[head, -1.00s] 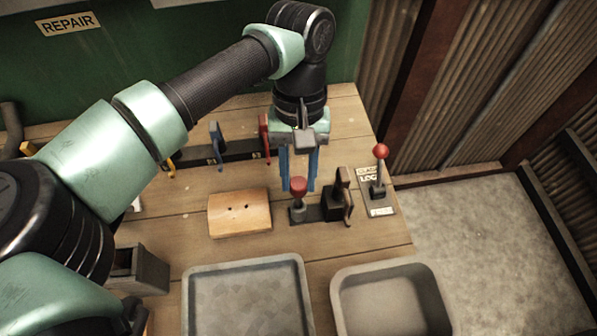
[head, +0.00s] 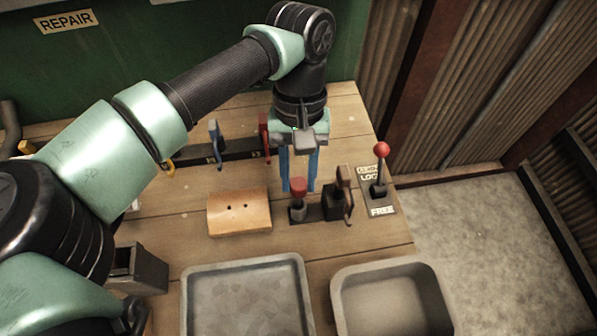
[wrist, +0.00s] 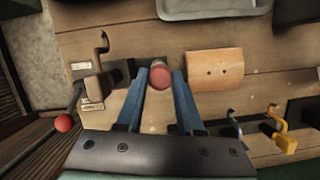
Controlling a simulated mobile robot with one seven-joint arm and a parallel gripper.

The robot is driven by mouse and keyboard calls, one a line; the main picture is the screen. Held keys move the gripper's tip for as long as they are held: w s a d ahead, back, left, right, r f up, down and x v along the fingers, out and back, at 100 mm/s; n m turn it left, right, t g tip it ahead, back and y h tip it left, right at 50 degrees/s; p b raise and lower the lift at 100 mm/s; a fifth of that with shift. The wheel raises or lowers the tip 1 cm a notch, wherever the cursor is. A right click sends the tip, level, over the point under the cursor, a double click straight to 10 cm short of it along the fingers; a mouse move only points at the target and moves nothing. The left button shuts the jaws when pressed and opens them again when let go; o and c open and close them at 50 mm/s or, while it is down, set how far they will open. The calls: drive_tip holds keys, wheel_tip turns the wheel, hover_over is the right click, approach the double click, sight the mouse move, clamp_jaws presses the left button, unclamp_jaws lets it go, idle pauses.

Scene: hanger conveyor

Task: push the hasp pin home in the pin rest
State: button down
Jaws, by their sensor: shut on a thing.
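The hasp pin (head: 299,187) has a round red head and stands upright at a grey pin rest (head: 298,213), on a dark plate. In the wrist view the pin's red head (wrist: 159,76) shows between my two blue fingertips. My gripper (head: 299,188) points down from behind and is shut on the pin. In the wrist view my fingers (wrist: 161,80) lie on both sides of it. The hasp (head: 333,203), a dark block with a brown lever, stands just right of the pin. How deep the shaft sits in the rest is hidden.
A red-knobbed lever (head: 380,168) on a labelled plate stands at right. A wooden block (head: 239,213) with two holes lies left. Two grey trays, the left (head: 190,300) and right (head: 338,300), stand in front. Blue and red hooks (head: 215,141) stand on a dark rail behind.

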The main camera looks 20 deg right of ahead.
drive_tip(key=shift+f+b, duration=1.95)
drive_tip(key=shift+f, duration=0.3)
idle(1.2)
drive_tip(key=c, duration=0.8)
unclamp_jaws()
drive_tip(key=o, duration=0.6)
drive_tip(key=b+v, duration=0.1)
drive_tip(key=v, duration=1.2)
drive_tip(key=shift+w, duration=0.1)
drive_tip(key=shift+f, duration=0.1)
